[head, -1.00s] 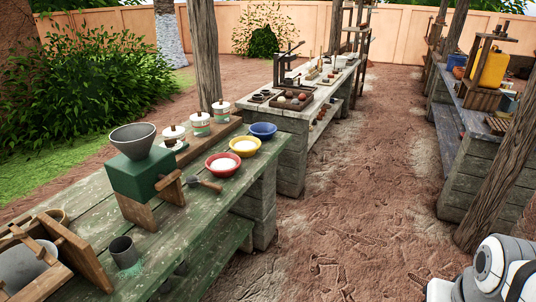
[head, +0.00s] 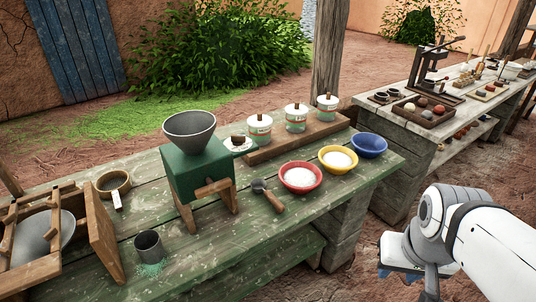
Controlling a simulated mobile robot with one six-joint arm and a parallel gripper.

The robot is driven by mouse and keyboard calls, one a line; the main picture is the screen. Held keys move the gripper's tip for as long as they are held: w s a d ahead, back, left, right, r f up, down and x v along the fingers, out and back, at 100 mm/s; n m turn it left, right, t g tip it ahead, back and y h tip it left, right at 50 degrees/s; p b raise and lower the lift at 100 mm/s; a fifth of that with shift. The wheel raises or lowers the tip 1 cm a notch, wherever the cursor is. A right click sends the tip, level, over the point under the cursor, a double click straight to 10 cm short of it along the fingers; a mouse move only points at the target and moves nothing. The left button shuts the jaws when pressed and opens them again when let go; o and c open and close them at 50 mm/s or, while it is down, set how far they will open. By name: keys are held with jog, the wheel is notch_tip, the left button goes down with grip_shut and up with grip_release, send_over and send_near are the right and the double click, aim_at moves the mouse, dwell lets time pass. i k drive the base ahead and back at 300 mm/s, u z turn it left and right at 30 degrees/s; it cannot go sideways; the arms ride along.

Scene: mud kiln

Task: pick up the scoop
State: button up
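The scoop (head: 267,194) lies on the green wooden table (head: 225,250), between the green grinder and the red bowl. It has a dark round head and a brown wooden handle pointing toward the table's front edge. My white arm shows at the lower right of the head view, beyond the table's front edge and well away from the scoop. My gripper's fingers cannot be made out, so I cannot tell whether it is open or shut.
A green grinder with a grey funnel (head: 190,131) stands left of the scoop. A red bowl (head: 301,185), yellow bowl (head: 338,163) and blue bowl (head: 369,151) stand to its right. Lidded tins (head: 296,122) stand behind. A grey cup (head: 149,246) is at the front left.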

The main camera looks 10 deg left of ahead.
aim_at(258, 185)
jog(key=u, duration=0.55)
jog(key=i, duration=0.95)
jog(key=u, duration=0.45)
